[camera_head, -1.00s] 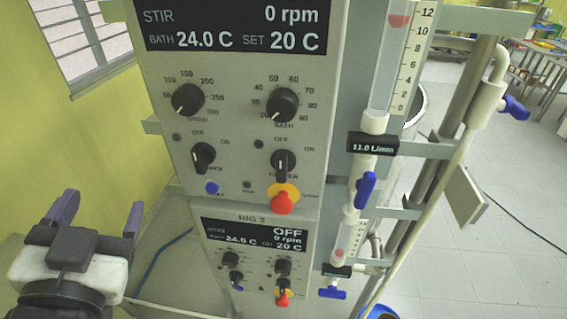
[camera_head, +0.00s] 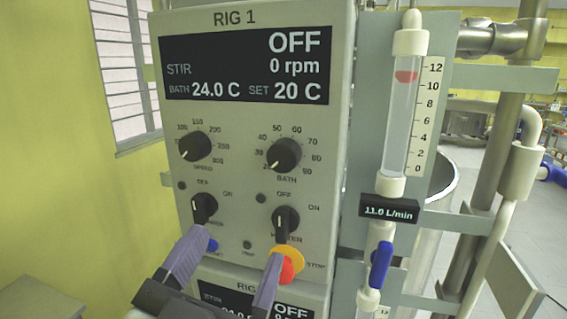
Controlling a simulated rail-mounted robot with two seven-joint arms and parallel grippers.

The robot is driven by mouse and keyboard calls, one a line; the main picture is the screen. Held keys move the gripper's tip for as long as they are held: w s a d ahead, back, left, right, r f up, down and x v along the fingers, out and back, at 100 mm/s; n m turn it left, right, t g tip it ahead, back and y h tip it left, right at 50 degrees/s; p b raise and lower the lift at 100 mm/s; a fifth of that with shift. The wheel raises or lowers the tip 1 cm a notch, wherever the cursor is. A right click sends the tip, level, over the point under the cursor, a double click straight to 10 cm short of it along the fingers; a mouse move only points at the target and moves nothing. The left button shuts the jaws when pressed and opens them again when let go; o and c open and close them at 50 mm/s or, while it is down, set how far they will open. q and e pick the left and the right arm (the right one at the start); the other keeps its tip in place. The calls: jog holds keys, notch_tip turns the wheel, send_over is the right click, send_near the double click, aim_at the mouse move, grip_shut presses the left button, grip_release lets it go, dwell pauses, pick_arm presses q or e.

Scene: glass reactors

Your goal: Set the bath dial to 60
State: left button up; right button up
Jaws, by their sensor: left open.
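The bath dial (camera_head: 285,155) is a black round knob with a white pointer line on the grey RIG 1 panel (camera_head: 230,120). Its scale runs up to 90, and its pointer aims lower left, near the 20 end. The display (camera_head: 245,67) reads OFF, 0 rpm, bath 24.0 C, set 20 C. My left gripper (camera_head: 232,262) is open and empty, its two purple-grey fingers pointing up below the dial, in front of the panel's lower part. The fingers partly cover the lower labels. My right gripper is not in view.
The speed dial (camera_head: 195,147) is left of the bath dial. Two black switches (camera_head: 204,208) (camera_head: 286,220) and a red stop button (camera_head: 287,268) on a yellow ring sit below. A flow tube (camera_head: 402,115) with a blue valve handle (camera_head: 381,264) stands to the right.

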aim_at(281, 160)
pick_arm(q)
jog(key=x, duration=1.3)
jog(key=shift+d+r, duration=0.1)
jog(key=shift+d, duration=0.05)
jog(key=shift+c, duration=0.2)
